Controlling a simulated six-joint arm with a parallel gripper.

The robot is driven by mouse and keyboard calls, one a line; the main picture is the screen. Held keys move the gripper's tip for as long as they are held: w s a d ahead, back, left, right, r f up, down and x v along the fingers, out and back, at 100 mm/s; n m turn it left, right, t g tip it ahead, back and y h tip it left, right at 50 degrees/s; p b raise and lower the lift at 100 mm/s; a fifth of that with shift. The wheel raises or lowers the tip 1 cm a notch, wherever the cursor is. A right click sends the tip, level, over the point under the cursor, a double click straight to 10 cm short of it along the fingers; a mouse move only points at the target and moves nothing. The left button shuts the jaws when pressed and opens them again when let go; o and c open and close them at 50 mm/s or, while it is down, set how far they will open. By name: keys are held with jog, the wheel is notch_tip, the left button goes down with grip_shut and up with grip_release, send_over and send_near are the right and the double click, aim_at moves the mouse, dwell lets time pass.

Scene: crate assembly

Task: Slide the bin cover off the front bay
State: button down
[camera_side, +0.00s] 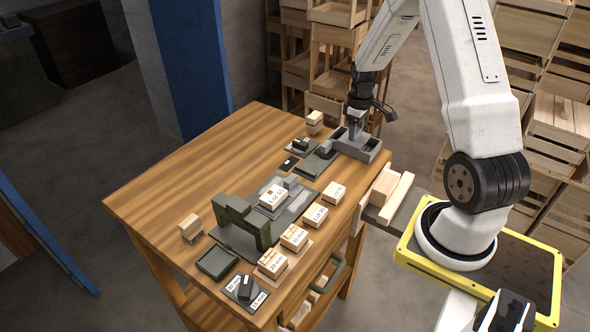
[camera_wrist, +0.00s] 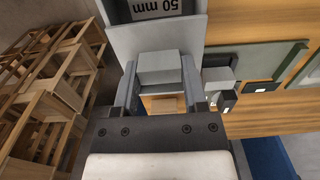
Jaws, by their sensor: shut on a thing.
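The grey bin (camera_side: 362,152) stands at the far right corner of the table. In the side view, dark openings show at both ends of it, with my gripper (camera_side: 355,132) pointing down between them. In the wrist view, the two fingers of my gripper (camera_wrist: 160,98) are shut on the grey block-like handle of the bin cover (camera_wrist: 157,68). An open bay of the bin with a "50 mm" label (camera_wrist: 155,8) shows at the top of that view. How far the cover overlaps each bay is partly hidden by the gripper.
Dark trays with small grey blocks (camera_side: 325,148) lie close to the bin on its left. A dark green arch-shaped fixture (camera_side: 240,220) and several labelled wooden blocks (camera_side: 294,237) stand further forward. The table's left part (camera_side: 190,170) is clear. Wooden crates (camera_wrist: 45,110) stand beyond the table edge.

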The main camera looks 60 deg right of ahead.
jog(key=shift+w, duration=2)
jog(key=shift+c, duration=0.6)
grip_release()
jog(key=shift+r, duration=0.2)
notch_tip(320, 180, up, 8)
jog(key=shift+f, duration=0.25)
jog(key=shift+a, duration=0.1)
